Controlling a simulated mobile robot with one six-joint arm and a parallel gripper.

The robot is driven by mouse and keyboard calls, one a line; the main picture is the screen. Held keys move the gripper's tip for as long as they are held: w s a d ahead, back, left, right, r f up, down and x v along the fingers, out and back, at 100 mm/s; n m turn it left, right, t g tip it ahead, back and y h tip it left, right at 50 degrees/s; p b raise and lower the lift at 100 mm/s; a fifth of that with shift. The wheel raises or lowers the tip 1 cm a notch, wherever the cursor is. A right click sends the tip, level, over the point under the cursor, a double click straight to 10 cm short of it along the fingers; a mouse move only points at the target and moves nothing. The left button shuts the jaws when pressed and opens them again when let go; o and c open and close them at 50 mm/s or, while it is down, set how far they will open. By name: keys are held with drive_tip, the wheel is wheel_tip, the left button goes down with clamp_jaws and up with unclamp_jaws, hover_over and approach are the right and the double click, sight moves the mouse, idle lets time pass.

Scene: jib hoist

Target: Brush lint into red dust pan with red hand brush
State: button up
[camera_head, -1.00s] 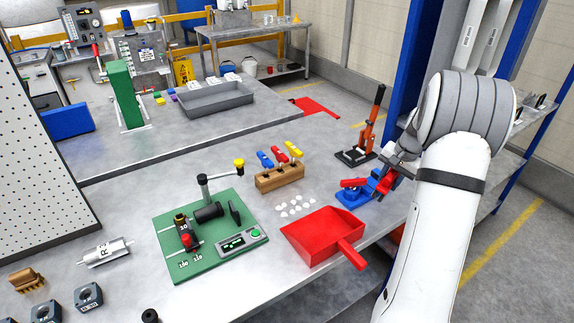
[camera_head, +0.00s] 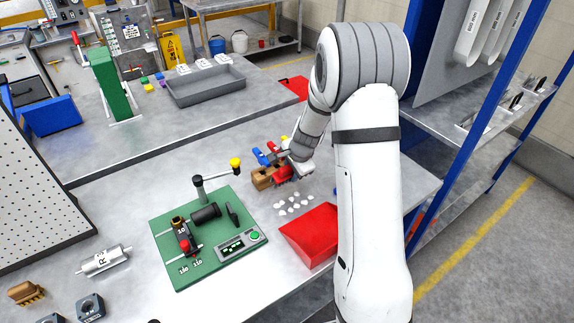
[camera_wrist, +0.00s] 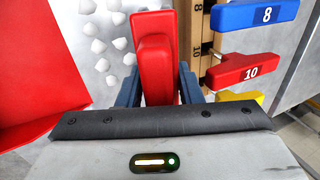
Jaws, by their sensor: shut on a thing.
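My gripper (camera_head: 284,172) is shut on the red hand brush (camera_wrist: 153,65), its dark fingers on both sides of the handle in the wrist view. In the head view the brush (camera_head: 284,174) is held beside the wooden block, at the far side of the lint. The white lint (camera_head: 293,206) lies as several loose tufts on the bench between the brush and the red dust pan (camera_head: 308,238). The lint (camera_wrist: 98,46) and the pan (camera_wrist: 35,65) also show left of the brush in the wrist view. My arm hides the pan's handle.
The wooden block (camera_head: 261,181) with blue, red and yellow T-handles stands close beside the brush. The green fixture board (camera_head: 170,262) with a lever stands left of the pan. A grey tray (camera_head: 207,88) is farther back. Blue shelving posts (camera_head: 470,130) stand at right.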

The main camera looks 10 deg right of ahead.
drive_tip(key=shift+s+a+f, duration=0.1)
drive_tip(key=shift+a+f, duration=0.2)
drive_tip(key=shift+f, duration=0.1)
wheel_tip(320, 180, down, 5)
drive_tip(key=b, duration=0.4)
drive_tip(key=shift+b, duration=0.4)
drive_tip(key=shift+r, duration=0.1)
